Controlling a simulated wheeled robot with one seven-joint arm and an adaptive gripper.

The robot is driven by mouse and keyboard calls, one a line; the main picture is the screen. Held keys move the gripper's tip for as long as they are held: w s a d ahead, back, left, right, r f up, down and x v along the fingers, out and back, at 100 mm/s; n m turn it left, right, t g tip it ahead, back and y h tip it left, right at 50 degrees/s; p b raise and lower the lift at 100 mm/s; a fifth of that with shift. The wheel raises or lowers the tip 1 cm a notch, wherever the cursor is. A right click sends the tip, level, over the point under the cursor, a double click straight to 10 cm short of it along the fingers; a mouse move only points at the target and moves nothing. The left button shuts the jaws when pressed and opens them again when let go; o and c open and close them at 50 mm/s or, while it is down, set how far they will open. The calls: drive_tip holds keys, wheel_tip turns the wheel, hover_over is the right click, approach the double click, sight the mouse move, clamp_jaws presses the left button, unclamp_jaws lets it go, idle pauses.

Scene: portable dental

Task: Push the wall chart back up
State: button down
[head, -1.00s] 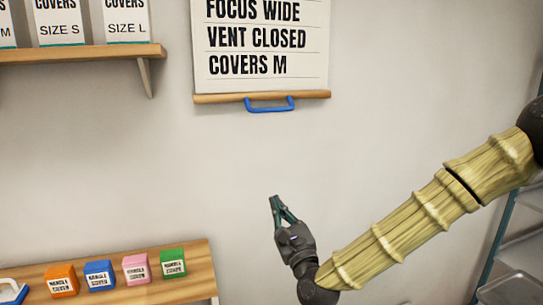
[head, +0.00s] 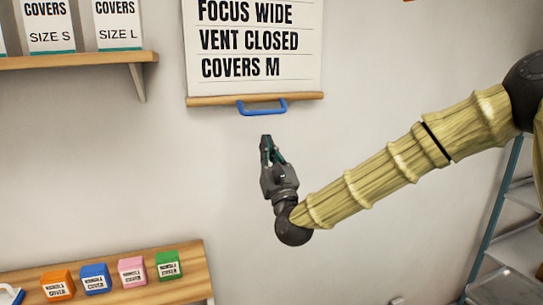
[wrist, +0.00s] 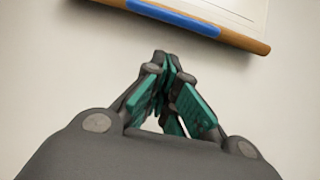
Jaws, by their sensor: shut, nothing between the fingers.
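The wall chart (head: 255,50) hangs on the wall at the top of the head view, with black lettering and a wooden bar (head: 205,101) along its lower edge. A blue handle (head: 262,109) hangs from the bar. My gripper (head: 266,140) is shut and empty, pointing up just below the handle, with a small gap in the picture. In the wrist view my gripper (wrist: 166,60) has its fingertips together, below the wooden bar (wrist: 238,40) and the blue handle (wrist: 175,17), and apart from them. The chart's top is out of view.
A wooden shelf (head: 75,60) with cover boxes is at the upper left. A lower wooden shelf (head: 195,262) holds orange, blue, pink and green boxes. The wall around my gripper is clear.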

drive_tip(key=r, duration=0.1)
drive_tip(key=w+r+p, duration=0.1)
drive_tip(key=r, duration=0.1)
drive_tip(key=r+p, duration=0.1)
drive_tip(key=shift+w+a+r, duration=0.2)
drive_tip(key=shift+w+a, duration=0.05)
drive_tip(key=shift+w, duration=0.05)
drive_tip(key=shift+r, duration=0.1)
